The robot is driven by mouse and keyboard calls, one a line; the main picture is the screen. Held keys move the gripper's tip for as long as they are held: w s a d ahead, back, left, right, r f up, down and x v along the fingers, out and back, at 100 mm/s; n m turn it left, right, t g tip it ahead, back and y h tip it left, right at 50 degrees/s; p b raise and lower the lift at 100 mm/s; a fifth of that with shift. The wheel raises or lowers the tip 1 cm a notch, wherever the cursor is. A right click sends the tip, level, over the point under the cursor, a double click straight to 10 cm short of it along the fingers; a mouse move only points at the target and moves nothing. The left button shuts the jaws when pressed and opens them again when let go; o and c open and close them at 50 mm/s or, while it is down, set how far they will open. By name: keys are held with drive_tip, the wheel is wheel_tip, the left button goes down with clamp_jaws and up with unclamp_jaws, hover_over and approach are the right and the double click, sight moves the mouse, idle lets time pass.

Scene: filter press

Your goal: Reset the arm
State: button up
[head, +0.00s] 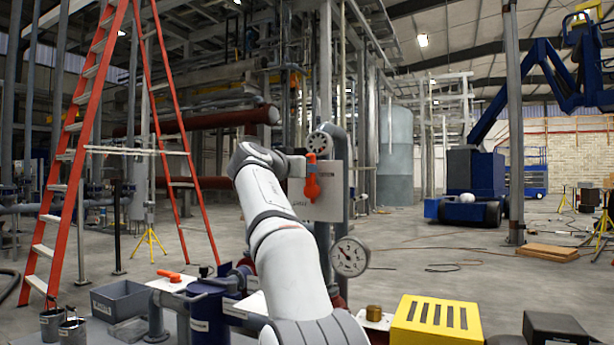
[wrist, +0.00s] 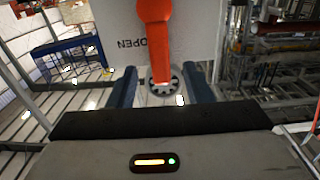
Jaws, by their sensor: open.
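My gripper (wrist: 162,82) is open in the wrist view, with its two blue fingers spread apart. An orange lever handle (wrist: 155,38) stands in front of the opening, its lower end at a dark toothed round fitting between the fingers. I cannot tell whether the fingers touch it. A pale plate marked OPEN (wrist: 108,30) is behind the handle. In the head view my white arm reaches up and forward, its wrist bent right towards the orange handle (head: 312,187) on the plate (head: 328,192). My gripper's fingers cannot be made out there.
A pressure gauge (head: 349,256) sits below the plate, close to the right of my arm. A yellow slotted box (head: 436,321), a dark box (head: 555,328) and a grey bin (head: 122,300) stand in front. An orange ladder (head: 85,150) is at left.

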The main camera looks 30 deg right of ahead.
drive_tip(key=shift+s+a, duration=0.45)
drive_tip(key=shift+a, duration=0.1)
drive_tip(key=s+a+f+n+g+y+p, duration=0.2)
drive_tip(key=s+a+f+p, duration=0.4)
drive_tip(key=s, duration=0.6)
drive_tip(key=s+a+f+n+g+y+p, duration=0.3)
drive_tip(key=s+a+f+n+y+p, duration=0.2)
drive_tip(key=s+f+p, duration=0.5)
drive_tip(key=s+a+f+n+g+y+p, duration=0.3)
drive_tip(key=s+a+f+y+p, duration=0.4)
drive_tip(key=s+f, duration=0.4)
drive_tip(key=s+a+p, duration=0.1)
drive_tip(key=s, duration=0.3)
drive_tip(key=shift+f+n, duration=0.15)
drive_tip(key=shift+n, duration=0.15)
drive_tip(key=shift+s+a, duration=0.1)
